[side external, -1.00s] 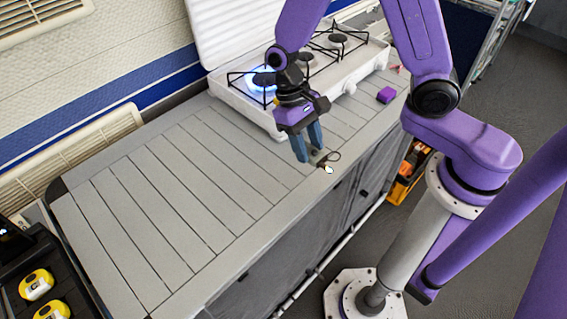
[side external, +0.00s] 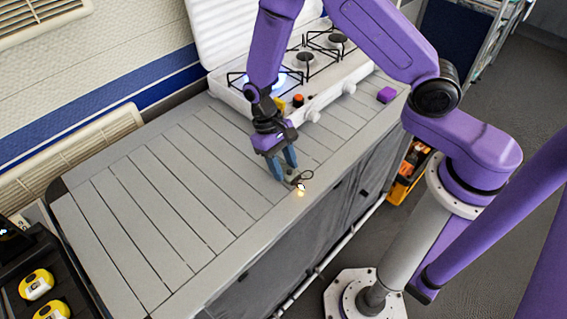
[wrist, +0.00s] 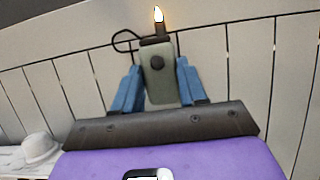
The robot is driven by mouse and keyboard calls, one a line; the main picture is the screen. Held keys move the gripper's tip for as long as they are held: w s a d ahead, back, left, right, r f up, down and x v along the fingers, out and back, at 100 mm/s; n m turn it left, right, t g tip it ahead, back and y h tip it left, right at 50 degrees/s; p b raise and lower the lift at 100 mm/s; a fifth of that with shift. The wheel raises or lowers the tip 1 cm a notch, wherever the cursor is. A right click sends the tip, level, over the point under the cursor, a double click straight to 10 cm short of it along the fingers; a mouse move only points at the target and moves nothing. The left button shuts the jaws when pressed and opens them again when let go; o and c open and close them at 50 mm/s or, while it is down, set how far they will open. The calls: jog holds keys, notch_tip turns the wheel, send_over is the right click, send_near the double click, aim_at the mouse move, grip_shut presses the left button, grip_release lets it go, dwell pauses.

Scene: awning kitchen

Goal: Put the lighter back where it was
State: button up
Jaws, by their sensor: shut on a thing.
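The lighter (wrist: 159,78) is a grey-green block with a dark round button, a dark nozzle and a lit yellow flame at its tip; a thin black loop hangs at its side. In the side external view the lighter (side external: 293,179) shows small near the front edge of the slatted counter. My gripper (side external: 285,173) is shut on it, with a blue finger on each side in the wrist view (wrist: 160,85). I cannot tell whether the lighter touches the counter.
The white gas stove (side external: 262,116) stands behind, with a blue flame on its left burner. A purple block (side external: 386,95) lies at the counter's right. The slatted counter (side external: 150,210) is clear to the left. Yellow tape measures (side external: 36,284) sit in a dark tray at lower left.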

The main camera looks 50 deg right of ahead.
jog(key=shift+f, duration=0.1)
jog(key=o, duration=1.1)
jog(key=shift+c, duration=0.2)
jog(key=v, duration=1.2)
jog(key=s+d+r+n+t, duration=0.1)
jog(key=s+d+r+n, duration=0.2)
jog(key=s, duration=0.5)
jog(key=s+d+r+n+t, duration=0.2)
jog(key=s+d+r+n, duration=0.1)
jog(key=s, duration=0.4)
jog(key=s+d+r+n+t, duration=0.1)
jog(key=s+d+r+n, duration=0.2)
jog(key=s+n, duration=0.3)
jog(key=s+r, duration=0.1)
jog(key=s, duration=0.1)
jog(key=shift+s+d+r+n+t, duration=0.2)
jog(key=shift+s+r+n+t, duration=0.1)
